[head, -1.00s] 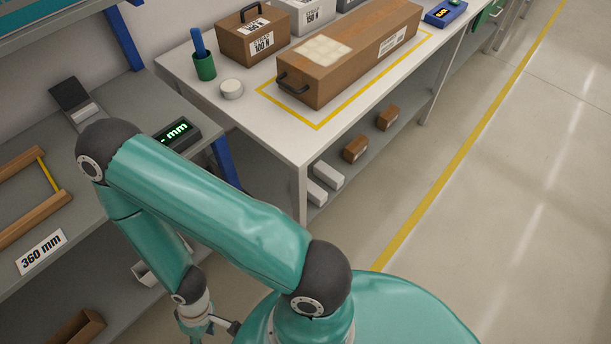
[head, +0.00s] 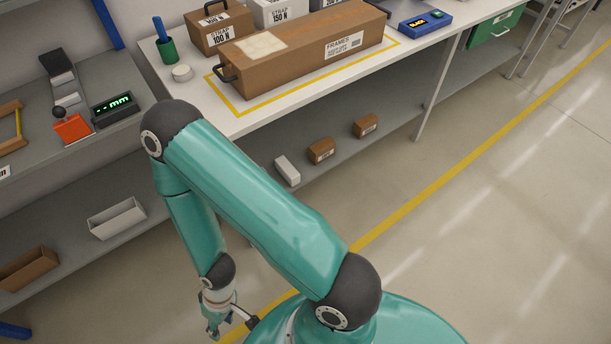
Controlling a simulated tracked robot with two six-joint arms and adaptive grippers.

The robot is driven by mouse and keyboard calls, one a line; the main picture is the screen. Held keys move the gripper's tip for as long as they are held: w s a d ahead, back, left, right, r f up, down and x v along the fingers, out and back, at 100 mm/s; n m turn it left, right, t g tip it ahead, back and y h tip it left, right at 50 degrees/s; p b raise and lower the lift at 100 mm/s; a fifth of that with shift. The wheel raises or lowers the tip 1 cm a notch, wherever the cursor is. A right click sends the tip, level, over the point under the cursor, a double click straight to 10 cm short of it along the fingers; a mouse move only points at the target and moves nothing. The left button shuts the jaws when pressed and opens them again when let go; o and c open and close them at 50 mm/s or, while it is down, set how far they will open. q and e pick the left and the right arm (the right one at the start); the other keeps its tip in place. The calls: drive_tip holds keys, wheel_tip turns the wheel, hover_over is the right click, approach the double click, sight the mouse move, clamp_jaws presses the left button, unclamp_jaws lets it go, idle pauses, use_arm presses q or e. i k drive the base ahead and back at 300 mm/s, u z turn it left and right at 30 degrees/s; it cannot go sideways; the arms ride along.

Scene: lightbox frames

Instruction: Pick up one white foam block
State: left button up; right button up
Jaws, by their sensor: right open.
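A white foam block (head: 287,170) lies on the lower grey shelf under the white table, left of two small brown boxes. One such block shows clearly; my arm covers part of the shelf to its left. My right gripper (head: 217,327) hangs low at the bottom of the head view, below and left of the block and well apart from it. It is open, with nothing seen between its fingers. My left gripper is not in view.
Small brown boxes (head: 321,151) sit right of the block. The shelf edge and a table leg (head: 433,95) bound the space. A long brown box (head: 305,48) stands on the white table (head: 420,50). A white bin (head: 116,219) is at left. The floor at right is clear.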

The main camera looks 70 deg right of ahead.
sight(290, 174)
drive_tip(key=z, duration=0.95)
drive_tip(key=k, duration=0.1)
drive_tip(key=z, duration=0.45)
drive_tip(key=i, duration=1)
